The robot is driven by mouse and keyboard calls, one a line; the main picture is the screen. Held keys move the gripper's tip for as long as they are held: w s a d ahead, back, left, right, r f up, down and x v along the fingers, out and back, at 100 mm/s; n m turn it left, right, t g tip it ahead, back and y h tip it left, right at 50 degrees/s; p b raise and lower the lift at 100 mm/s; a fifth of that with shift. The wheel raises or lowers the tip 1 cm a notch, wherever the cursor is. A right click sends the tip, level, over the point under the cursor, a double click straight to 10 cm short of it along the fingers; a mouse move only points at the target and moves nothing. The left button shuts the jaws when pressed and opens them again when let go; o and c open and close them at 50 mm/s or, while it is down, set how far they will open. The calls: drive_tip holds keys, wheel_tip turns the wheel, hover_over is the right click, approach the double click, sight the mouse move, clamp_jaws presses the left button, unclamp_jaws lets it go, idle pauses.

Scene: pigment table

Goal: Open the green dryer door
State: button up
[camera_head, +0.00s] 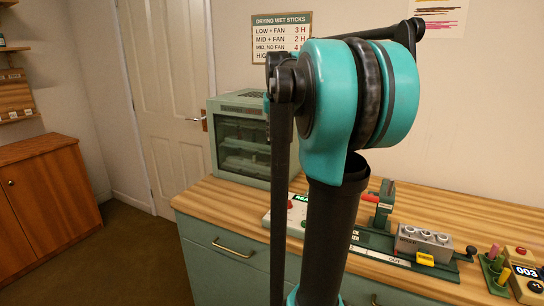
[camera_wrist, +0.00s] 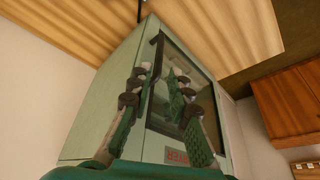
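The pale green dryer (camera_head: 252,104) stands at the left end of the worktop, partly hidden by my arm in the head view. Its dark-framed glass door (camera_head: 242,145) looks shut, with trays visible behind the glass. The wrist view is turned over and shows the dryer (camera_wrist: 107,85) close up, with its glass door (camera_wrist: 205,88) and a red display (camera_wrist: 176,156). My gripper (camera_wrist: 163,75) is open, its two fingers apart in front of the door's dark left edge. I cannot tell whether a finger touches the door. My gripper is hidden in the head view.
The wooden worktop (camera_head: 215,193) carries a grey block (camera_head: 424,240) on a green fixture, and a counter box (camera_head: 527,275) at the right. A white room door (camera_head: 172,80) is behind the dryer. A wooden cabinet (camera_head: 50,193) stands left; floor between is clear.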

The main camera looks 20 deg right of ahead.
sight(273, 152)
drive_tip(key=x, duration=1.1)
drive_tip(key=shift+f, duration=0.15)
clamp_jaws()
